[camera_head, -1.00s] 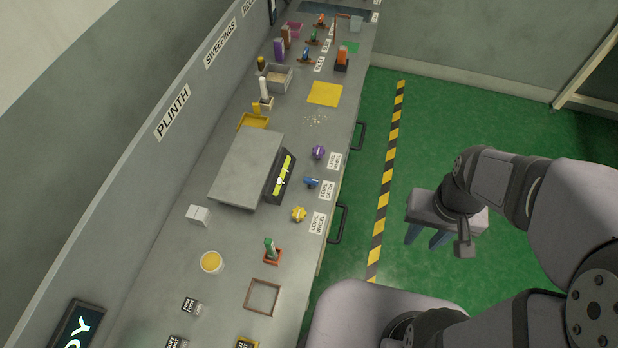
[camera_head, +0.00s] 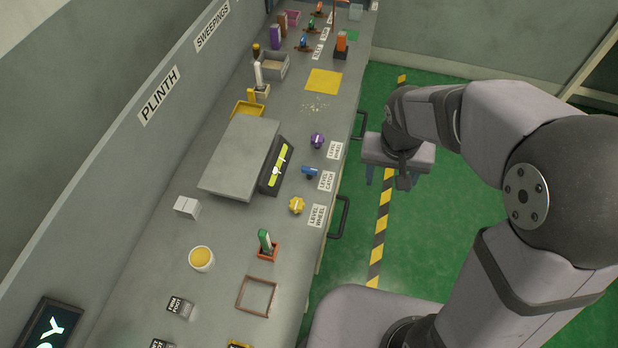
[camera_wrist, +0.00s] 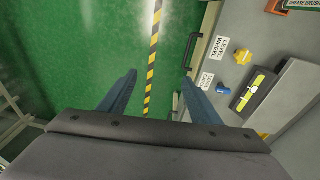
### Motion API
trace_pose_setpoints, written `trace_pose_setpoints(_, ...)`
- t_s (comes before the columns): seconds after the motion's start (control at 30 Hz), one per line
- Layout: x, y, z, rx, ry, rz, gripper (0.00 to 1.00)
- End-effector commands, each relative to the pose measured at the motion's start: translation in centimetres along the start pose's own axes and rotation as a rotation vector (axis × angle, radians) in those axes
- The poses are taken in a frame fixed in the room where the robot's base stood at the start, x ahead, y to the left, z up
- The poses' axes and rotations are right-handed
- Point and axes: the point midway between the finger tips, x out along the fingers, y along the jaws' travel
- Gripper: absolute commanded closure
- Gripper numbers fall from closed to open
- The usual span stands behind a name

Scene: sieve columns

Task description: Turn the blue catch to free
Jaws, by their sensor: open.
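The blue catch (camera_head: 310,172) sits on the grey bench near its front edge, beside a label reading LEVEL CATCH (camera_head: 327,181). It lies between a purple wheel (camera_head: 317,140) and a yellow wheel (camera_head: 297,205). In the wrist view the blue catch (camera_wrist: 223,89) is to the right of my fingers. My gripper (camera_wrist: 160,82) is open and empty, its two blue fingers wide apart over the green floor. In the head view my gripper (camera_head: 375,180) is off the bench's front side, to the right of the catch and clear of it.
A raised grey plate (camera_head: 240,158) with a yellow-green level gauge (camera_head: 277,165) stands behind the catch. A black drawer handle (camera_head: 339,217) juts from the bench front. A green post in a red base (camera_head: 266,245) and a square frame (camera_head: 257,296) lie nearer. The floor beside is open.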

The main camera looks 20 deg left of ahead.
Motion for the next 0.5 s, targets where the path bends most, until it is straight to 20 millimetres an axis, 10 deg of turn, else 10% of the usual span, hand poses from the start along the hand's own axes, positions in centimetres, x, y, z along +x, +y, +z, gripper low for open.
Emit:
trace_pose_setpoints(0.03,3.2,-2.9,-1.1,-0.013,0.029,0.0,0.42)
trace_pose_setpoints(0.2,7.2,-11.1,-4.3,-0.006,0.128,-0.015,0.42)
trace_pose_setpoints(0.5,10.3,-20.6,-5.7,0.017,0.228,-0.066,0.42)
